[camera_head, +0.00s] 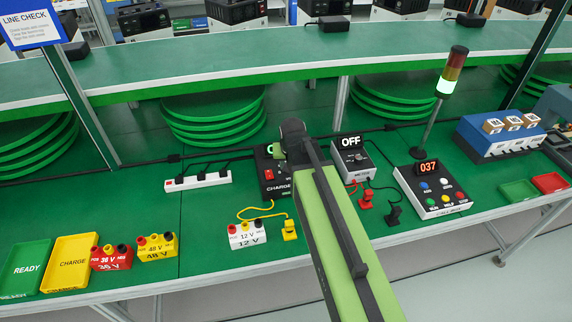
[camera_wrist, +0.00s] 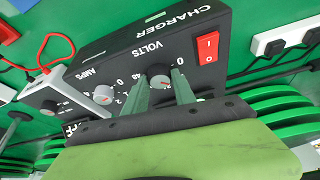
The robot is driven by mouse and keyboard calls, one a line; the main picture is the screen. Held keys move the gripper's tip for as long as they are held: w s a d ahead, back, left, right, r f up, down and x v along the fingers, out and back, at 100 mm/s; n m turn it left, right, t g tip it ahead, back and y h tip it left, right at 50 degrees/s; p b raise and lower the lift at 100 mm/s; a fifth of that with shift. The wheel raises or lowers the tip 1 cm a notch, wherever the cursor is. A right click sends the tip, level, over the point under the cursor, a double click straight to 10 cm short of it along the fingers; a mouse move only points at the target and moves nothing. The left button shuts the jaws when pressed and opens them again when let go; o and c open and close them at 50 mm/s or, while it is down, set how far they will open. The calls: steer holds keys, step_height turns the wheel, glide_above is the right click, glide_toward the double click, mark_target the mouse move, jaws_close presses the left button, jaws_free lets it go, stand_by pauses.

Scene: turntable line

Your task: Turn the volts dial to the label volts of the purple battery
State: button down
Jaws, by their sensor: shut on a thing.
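The black charger box (camera_head: 268,186) stands mid-bench in the head view, partly hidden by my arm. In the wrist view the charger (camera_wrist: 120,50) shows upside down, with its volts dial (camera_wrist: 158,70), amps dial (camera_wrist: 103,95) and red switch (camera_wrist: 207,47). My gripper (camera_wrist: 160,84) has one finger on each side of the volts dial and is shut on it. The dial's pointer is hard to read. I see a red 36 V battery (camera_head: 110,258), a yellow 48 V battery (camera_head: 157,247) and a white 12 V battery (camera_head: 247,235). No purple battery shows.
A grey meter reading OFF (camera_head: 352,160) stands right of the charger, with red (camera_head: 366,200) and black (camera_head: 394,214) clips in front. A yellow clip (camera_head: 290,230) lies near the white battery. A power strip (camera_head: 198,181) and a control box (camera_head: 432,190) flank these.

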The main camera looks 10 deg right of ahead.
steer(key=m+h, duration=0.1)
steer(key=m, duration=0.3)
steer(key=shift+a+m+g+h, duration=0.15)
steer(key=shift+m+g+h, duration=0.15)
steer(key=shift+h, duration=0.1)
steer(key=shift+a+m+g+h, duration=0.1)
steer(key=shift+m+g+h, duration=0.2)
steer(key=shift+m, duration=0.85)
steer(key=shift+m+g+h, duration=0.3)
steer(key=shift+m, duration=0.85)
steer(key=c, duration=1)
jaws_free()
steer(key=shift+c, duration=0.2)
